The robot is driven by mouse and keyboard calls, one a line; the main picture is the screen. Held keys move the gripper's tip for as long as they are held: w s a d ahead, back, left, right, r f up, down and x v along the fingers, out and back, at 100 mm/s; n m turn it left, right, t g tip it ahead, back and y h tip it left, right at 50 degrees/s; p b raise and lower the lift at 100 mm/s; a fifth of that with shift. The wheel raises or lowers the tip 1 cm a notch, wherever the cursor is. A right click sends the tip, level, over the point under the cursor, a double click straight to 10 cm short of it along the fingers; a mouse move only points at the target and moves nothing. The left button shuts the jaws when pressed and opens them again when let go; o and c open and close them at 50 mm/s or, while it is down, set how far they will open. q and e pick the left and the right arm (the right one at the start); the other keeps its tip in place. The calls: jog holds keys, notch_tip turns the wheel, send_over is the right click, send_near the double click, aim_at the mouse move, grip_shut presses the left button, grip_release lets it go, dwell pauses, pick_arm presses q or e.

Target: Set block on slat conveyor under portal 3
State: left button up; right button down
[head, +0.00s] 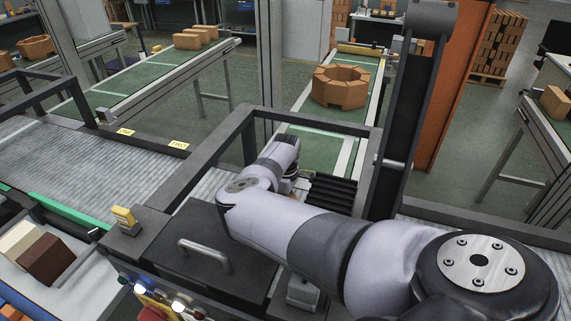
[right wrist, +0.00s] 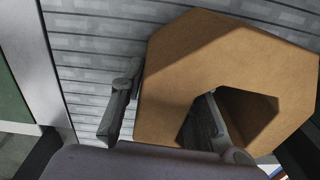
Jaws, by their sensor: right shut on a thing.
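A tan octagonal block with a hole through it (right wrist: 175,60) fills the right half of the right wrist view. My right gripper (right wrist: 168,95) is shut on its wall, one finger outside on the left and the other in the hole. Grey slats of the slat conveyor (right wrist: 85,60) show behind the block; I cannot tell whether it touches them. In the head view my right arm reaches into a dark portal frame (head: 310,125), and the held block is hidden there. The slat conveyor (head: 80,160) runs left from this frame. No number 3 is readable. My left gripper is not in view.
Yellow tags (head: 178,146) sit along the conveyor's far edge. A dark cover with a handle (head: 205,255) stands in front of the portal. Another octagonal ring of bricks (head: 341,88) sits on a green belt behind. Cream and brown blocks (head: 45,260) lie at lower left.

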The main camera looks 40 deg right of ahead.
jog(key=shift+w+d+f, duration=0.1)
jog(key=shift+d+f, duration=0.05)
jog(key=shift+f, duration=0.35)
jog(key=shift+f, duration=0.1)
jog(key=c, duration=1.7)
grip_release()
jog(key=shift+f, duration=0.15)
jog(key=o, duration=0.5)
notch_tip(320, 180, up, 12)
jog(key=shift+r+b, duration=0.25)
jog(key=shift+b, duration=0.75)
